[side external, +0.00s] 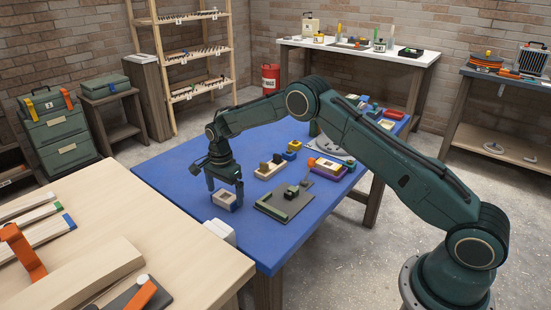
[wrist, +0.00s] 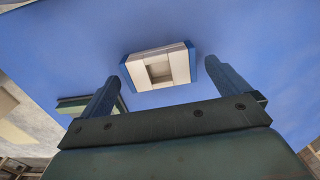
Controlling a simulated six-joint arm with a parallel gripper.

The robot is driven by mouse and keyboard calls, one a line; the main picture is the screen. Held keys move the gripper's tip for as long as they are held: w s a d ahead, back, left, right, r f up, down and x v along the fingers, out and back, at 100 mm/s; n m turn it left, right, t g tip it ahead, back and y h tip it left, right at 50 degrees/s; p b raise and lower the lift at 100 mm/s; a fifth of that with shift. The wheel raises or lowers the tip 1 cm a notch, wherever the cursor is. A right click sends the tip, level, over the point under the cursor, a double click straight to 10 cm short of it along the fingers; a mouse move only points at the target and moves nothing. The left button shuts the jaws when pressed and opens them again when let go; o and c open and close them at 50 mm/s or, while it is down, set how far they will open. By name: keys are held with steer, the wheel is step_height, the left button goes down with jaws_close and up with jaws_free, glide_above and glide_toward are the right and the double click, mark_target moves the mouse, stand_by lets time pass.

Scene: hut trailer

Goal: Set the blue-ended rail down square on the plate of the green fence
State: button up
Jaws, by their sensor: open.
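The blue-ended rail (side external: 224,200) is a short pale block with a square pocket in its top, lying on the blue table. In the wrist view the rail (wrist: 145,59) shows blue at both ends and lies in line with the finger gap. My gripper (side external: 225,193) points down over it with open jaws; in the wrist view the gripper (wrist: 163,72) has clear space at both sides of the rail. The dark plate (side external: 270,207) with the green fence (side external: 273,212) lies to the right. A green-edged piece, probably this plate (wrist: 68,107), is partly hidden behind a finger.
Small blocks stand on the plate. A wooden holder (side external: 266,174) and a purple-edged tray (side external: 327,172) lie behind it. A white box (side external: 220,231) stands at the near table edge. The wooden bench (side external: 190,268) holds longer rails, one with a blue end (side external: 68,221).

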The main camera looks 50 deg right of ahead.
step_height(320, 180, up, 12)
steer(key=shift+r, duration=0.25)
stand_by(0.3)
steer(key=shift+w+a, duration=0.1)
stand_by(0.4)
